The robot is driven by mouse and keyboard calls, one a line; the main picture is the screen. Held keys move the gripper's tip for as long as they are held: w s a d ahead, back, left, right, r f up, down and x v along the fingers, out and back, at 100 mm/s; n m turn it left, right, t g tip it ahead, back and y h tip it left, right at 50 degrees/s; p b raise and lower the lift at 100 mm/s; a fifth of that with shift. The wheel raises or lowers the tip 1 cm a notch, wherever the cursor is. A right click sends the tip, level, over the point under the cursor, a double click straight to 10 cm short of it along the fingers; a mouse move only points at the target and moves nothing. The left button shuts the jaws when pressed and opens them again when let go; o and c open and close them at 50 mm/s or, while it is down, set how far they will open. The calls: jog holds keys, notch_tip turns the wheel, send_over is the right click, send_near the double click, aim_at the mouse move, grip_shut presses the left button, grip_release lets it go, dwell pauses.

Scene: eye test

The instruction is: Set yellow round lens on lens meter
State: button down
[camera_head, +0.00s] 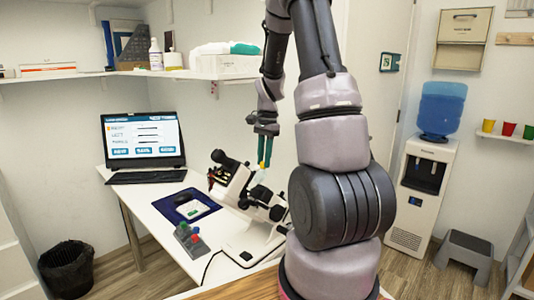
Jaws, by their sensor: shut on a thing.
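My gripper (264,160) points down above the lens meter (238,186), a white and black instrument on the white desk. A small yellow patch (260,167) shows at the fingertips. I take it to be the edge of the yellow round lens, which the gripper is shut on, but it is too small to make out its shape. The patch is close to the upper middle of the lens meter. I cannot tell whether they touch. My arm hides the right side of the lens meter.
An open laptop (144,138) stands at the back left of the desk (150,213). A dark blue mat (206,207) and a grey block with red and green tops (186,239) lie left of the lens meter. A shelf (135,73) runs above. A water dispenser (425,190) stands at right.

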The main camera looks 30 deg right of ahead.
aim_at(257, 180)
jog(key=shift+s+a+f, duration=0.3)
jog(key=shift+a+f, duration=0.45)
jog(key=shift+f, duration=0.3)
jog(key=shift+s+a+f, duration=0.25)
jog(key=shift+a+f, duration=0.5)
jog(key=shift+f, duration=0.25)
jog(key=shift+s+a+f, duration=0.1)
jog(key=shift+a+f, duration=0.1)
jog(key=shift+f, duration=0.2)
jog(key=c, duration=0.6)
grip_release()
jog(key=shift+r, duration=0.15)
